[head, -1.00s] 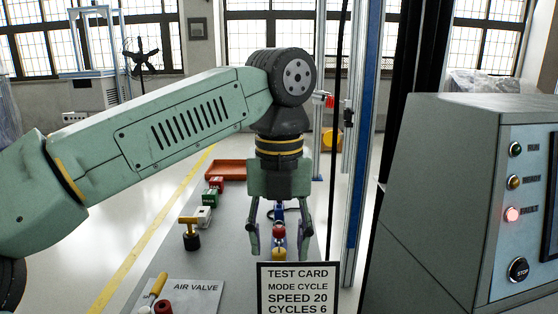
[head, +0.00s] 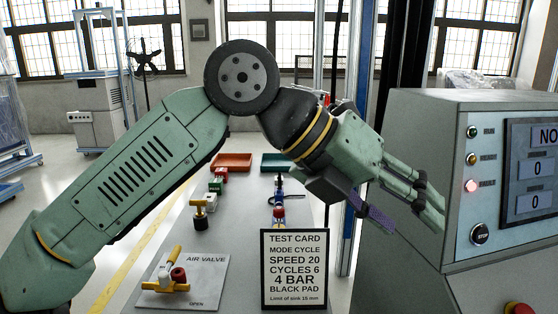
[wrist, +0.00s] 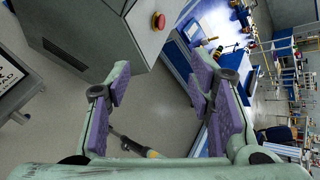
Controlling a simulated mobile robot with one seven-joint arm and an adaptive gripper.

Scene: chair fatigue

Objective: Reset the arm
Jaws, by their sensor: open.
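My green arm reaches up from the left in the head view and bends down to the right. My gripper (head: 425,195) is in front of the left side of the grey control cabinet (head: 420,150), tilted down to the right. In the wrist view my gripper (wrist: 160,90) has its two purple-padded fingers wide apart. Nothing is between the pads; the floor shows behind them. Whether a finger touches the cabinet cannot be told.
A test card (head: 294,270) stands at the bench front. The air valve plate (head: 205,290) is left of it. Red (head: 234,161) and green (head: 277,161) trays lie at the back.

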